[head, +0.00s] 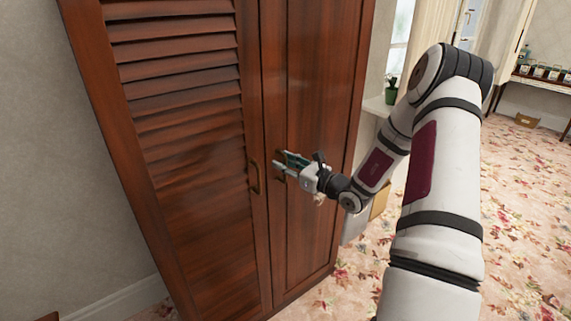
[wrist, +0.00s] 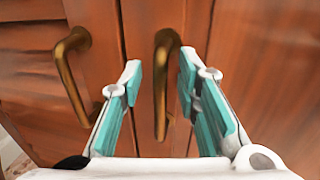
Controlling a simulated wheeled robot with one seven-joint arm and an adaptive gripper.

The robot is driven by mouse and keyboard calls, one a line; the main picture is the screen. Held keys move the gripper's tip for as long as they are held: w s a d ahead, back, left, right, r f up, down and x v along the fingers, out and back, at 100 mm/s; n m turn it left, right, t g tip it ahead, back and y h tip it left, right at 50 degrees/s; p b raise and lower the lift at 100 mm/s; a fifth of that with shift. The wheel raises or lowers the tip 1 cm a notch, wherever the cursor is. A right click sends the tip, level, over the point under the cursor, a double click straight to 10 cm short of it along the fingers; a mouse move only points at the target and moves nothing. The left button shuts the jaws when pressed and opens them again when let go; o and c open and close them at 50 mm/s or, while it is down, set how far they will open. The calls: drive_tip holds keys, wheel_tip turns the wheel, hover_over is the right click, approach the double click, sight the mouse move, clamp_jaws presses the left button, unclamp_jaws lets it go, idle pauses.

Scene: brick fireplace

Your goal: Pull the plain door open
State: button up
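The plain door (head: 313,95) is the smooth-panelled right door of a reddish-brown wooden wardrobe, and it looks closed. Its bronze handle (wrist: 163,85) is upright in the wrist view, between the two teal-padded fingers of my gripper (wrist: 160,85). The fingers are apart, with a gap on each side of the handle. In the head view my gripper (head: 283,164) is at the plain door's handle, which it partly hides. The louvred left door (head: 185,120) has its own bronze handle (wrist: 72,75), left of my fingers in the wrist view.
A windowsill (head: 378,106) with a potted plant (head: 391,90) is right of the wardrobe. A table with jars (head: 540,72) stands at the far right. Floral carpet (head: 520,210) lies open on the right. A cardboard box (head: 380,202) is partly hidden behind my arm.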

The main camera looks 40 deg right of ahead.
clamp_jaws()
drive_tip(key=shift+r, duration=0.1)
